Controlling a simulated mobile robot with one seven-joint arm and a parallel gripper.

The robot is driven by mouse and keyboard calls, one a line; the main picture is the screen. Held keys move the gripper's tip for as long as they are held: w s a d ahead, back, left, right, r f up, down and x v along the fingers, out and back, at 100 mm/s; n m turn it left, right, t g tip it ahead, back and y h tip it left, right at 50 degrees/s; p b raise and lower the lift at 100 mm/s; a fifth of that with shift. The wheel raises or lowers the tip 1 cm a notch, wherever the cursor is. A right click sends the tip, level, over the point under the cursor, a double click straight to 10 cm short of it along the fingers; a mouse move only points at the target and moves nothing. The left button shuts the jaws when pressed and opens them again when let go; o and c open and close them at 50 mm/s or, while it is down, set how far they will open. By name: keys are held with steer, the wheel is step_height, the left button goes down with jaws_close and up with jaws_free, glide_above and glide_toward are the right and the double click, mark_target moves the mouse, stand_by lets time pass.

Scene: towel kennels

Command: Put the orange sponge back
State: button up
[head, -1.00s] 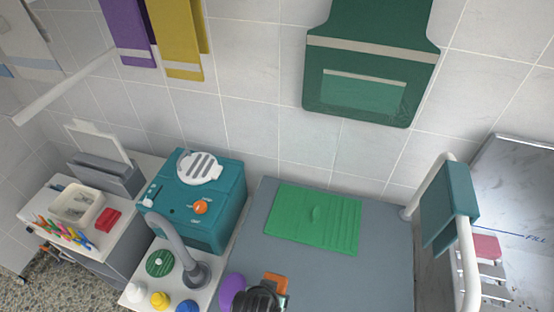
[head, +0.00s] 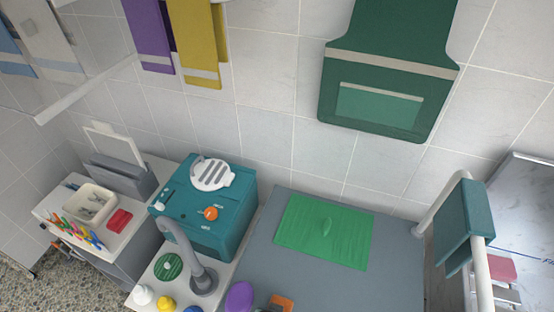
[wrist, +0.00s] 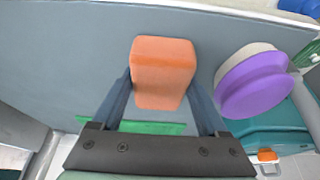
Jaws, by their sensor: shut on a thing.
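The orange sponge (wrist: 164,62) is a small block with rounded edges. It sits between the two fingers of my gripper (wrist: 161,92) in the wrist view, and the gripper is shut on it. In the head view the sponge (head: 281,301) shows at the bottom edge over the grey table top (head: 270,255), with only a dark bit of my gripper beside it. I cannot tell how far the sponge is above the table top. A purple round pad with a pale base (wrist: 255,84) is to its right in the wrist view, apart from it.
A green ribbed mat (head: 325,233) lies on the table. Left of it stand a teal box (head: 225,235) with an orange knob, a grey curved pipe (head: 180,240) and several small bottles. A teal towel (head: 465,225) hangs on a white rail at the right. The middle table top is clear.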

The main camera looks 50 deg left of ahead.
steer(key=shift+f, duration=0.15)
steer(key=o, duration=1.2)
steer(key=shift+r, duration=0.3)
steer(key=v, duration=1.2)
steer(key=shift+p, duration=0.4)
